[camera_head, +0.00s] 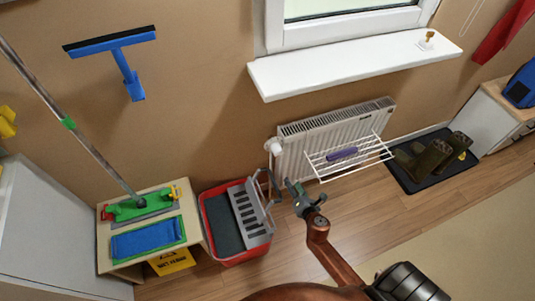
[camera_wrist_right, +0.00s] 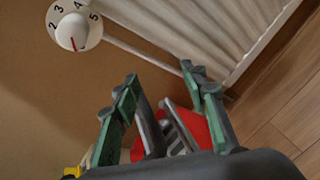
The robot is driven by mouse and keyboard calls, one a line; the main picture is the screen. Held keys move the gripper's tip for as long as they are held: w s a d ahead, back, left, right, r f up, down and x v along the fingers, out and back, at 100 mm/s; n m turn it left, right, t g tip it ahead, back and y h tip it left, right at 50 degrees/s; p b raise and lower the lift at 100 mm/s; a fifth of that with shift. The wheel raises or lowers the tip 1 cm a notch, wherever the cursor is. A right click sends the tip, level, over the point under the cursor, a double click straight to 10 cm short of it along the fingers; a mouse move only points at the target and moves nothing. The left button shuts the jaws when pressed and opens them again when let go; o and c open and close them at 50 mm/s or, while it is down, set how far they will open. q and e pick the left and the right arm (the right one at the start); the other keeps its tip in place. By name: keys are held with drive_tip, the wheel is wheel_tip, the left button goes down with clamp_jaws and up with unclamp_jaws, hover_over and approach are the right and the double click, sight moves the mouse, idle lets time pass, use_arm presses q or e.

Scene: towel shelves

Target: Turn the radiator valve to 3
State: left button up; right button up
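The white radiator valve (camera_head: 273,146) sits at the upper left corner of the radiator (camera_head: 330,135). In the right wrist view the valve knob (camera_wrist_right: 72,31) is at the upper left, on a round dial with 2, 3, 4 and 5 readable. Its red mark points down in the picture, away from the 3. My right gripper (camera_head: 297,192) is below and a little right of the valve, apart from it. In the right wrist view its two green-grey fingers (camera_wrist_right: 162,80) are spread with nothing held between them. My left gripper is not in view.
A white drying rack (camera_head: 385,157) with a purple cloth (camera_head: 342,154) hangs on the radiator front. A red bucket (camera_head: 205,215) with a grey wringer stands left of my right gripper. Boots (camera_head: 432,157) are on a dark mat at right. The windowsill (camera_head: 350,65) juts out above.

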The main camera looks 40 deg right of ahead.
sight(279, 154)
drive_tip(key=w+r+n+t+b, duration=0.1)
drive_tip(key=w+r+n+b, duration=0.1)
drive_tip(key=r+n, duration=0.1)
drive_tip(key=w+a+r+n+t+b, duration=0.1)
drive_tip(key=w+r+n+t+b, duration=0.1)
drive_tip(key=r+n+b, duration=0.1)
drive_tip(key=w+r+n+t+h+b, duration=0.1)
drive_tip(key=w+r+n+b, duration=0.1)
drive_tip(key=r, duration=0.1)
drive_tip(key=shift+w+a+r+n+b, duration=0.2)
drive_tip(key=shift+a+r+n+b, duration=0.15)
drive_tip(key=shift+n+b, duration=0.05)
drive_tip(key=shift+w+d+r, duration=0.1)
drive_tip(key=shift+w+r, duration=0.05)
drive_tip(key=shift+w, duration=0.2)
drive_tip(key=x, duration=0.6)
drive_tip(key=shift+w, duration=0.2)
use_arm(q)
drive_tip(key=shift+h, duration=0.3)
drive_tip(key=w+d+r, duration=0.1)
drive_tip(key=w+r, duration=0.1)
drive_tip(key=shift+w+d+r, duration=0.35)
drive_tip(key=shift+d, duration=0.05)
use_arm(e)
drive_tip(key=shift+w+d, duration=0.1)
drive_tip(key=shift+w, duration=0.1)
